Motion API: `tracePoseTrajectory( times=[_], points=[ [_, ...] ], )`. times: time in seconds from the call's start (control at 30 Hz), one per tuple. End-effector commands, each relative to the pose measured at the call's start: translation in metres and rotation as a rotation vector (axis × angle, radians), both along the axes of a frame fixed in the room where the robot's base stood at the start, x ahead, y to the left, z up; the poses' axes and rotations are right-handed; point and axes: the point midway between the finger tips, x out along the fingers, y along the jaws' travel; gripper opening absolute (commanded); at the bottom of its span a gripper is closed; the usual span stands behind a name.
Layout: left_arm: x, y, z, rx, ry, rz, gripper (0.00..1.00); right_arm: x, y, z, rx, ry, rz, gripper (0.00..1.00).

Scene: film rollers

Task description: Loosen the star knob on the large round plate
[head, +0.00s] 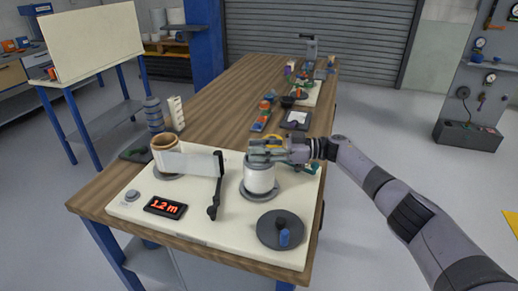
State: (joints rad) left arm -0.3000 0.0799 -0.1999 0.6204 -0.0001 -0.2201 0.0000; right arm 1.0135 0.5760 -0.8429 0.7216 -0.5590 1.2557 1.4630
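A large dark round plate (267,238) lies flat at the front right of the cream board. A black knob (281,222) stands near its middle and an upright blue peg (284,239) beside it. I cannot make out a star shape on either. My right gripper (256,152) reaches in from the right, over the top of a white roll (260,181), behind and apart from the dark plate. Its fingers lie almost level, pointing left. I cannot tell whether they touch the roll or hold anything. The roll stands on a grey disc. My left gripper is out of view.
The cream board (225,235) also carries a tan roll with a white web (190,163), a black lever (215,190) and a display (165,207) reading 1.2 m. Small parts and tools (262,117) stand farther back on the wooden table. The board left of the dark plate is clear.

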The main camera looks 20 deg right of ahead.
Motion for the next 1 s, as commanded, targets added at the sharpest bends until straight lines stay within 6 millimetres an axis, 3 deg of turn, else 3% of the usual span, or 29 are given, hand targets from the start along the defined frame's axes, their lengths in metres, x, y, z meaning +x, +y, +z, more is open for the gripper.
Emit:
tracePoseTrajectory(
  times=[0.23, 0.6, 0.77, 1.0],
  points=[
    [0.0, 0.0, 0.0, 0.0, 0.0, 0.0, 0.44, 0.0, 0.0, 0.0, 0.0, 0.0, 0.0, 0.57],
    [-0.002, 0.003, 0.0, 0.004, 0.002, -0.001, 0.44, -0.001, -0.005, -0.001, 0.0, 0.001, -0.001, 0.57],
    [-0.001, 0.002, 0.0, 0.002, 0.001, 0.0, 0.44, -0.008, -0.027, -0.001, -0.001, 0.001, -0.003, 0.57],
    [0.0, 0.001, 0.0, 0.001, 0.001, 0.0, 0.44, -0.024, -0.077, -0.001, -0.001, 0.001, -0.004, 0.57]
  ],
)
